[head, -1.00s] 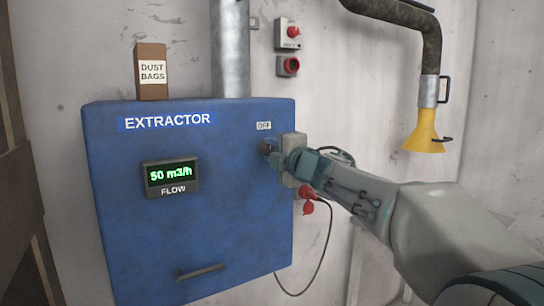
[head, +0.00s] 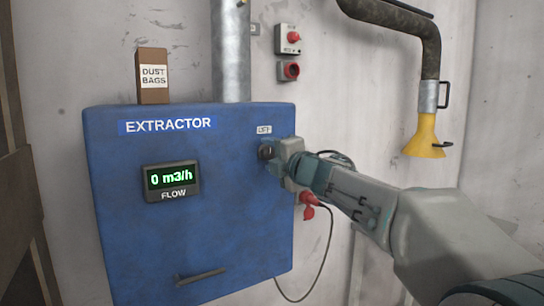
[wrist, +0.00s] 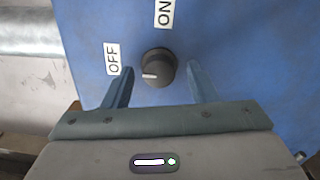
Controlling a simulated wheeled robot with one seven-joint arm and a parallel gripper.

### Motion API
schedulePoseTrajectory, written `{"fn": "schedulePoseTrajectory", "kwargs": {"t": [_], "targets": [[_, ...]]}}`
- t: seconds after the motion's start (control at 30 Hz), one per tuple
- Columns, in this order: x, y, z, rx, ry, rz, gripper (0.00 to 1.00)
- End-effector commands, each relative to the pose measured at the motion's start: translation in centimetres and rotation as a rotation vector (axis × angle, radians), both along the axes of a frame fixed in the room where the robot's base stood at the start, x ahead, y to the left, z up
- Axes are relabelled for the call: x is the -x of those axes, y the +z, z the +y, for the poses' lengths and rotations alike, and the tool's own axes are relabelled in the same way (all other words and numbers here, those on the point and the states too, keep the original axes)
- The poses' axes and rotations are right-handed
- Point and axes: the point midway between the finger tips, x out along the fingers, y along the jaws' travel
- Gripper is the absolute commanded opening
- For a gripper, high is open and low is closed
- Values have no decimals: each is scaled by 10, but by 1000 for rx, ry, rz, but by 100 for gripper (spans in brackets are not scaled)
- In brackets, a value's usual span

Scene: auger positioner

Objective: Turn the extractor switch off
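The extractor (head: 190,225) is a blue box on the wall, and its flow display (head: 172,177) reads 0 m3/h. Its switch is a dark round knob (wrist: 158,67), also visible on the box's right side in the head view (head: 266,152). In the wrist view the knob's white pointer mark points left, toward the OFF label (wrist: 112,58). My gripper (wrist: 163,78) is open, one finger on each side of the knob, with visible gaps between fingers and knob.
A dust bags box (head: 153,77) stands on top of the extractor beside a metal pipe (head: 231,50). A red plug with a cable (head: 308,200) hangs below my arm. A yellow hose nozzle (head: 424,138) hangs at right.

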Motion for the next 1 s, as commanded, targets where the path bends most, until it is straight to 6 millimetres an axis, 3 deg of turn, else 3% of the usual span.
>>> {"fn": "schedulePoseTrajectory", "kwargs": {"t": [0.37, 1.0], "targets": [[7, 1, -7, -2, -4, -2, 52], [102, -3, -69, -1, -2, -2, 52]]}}
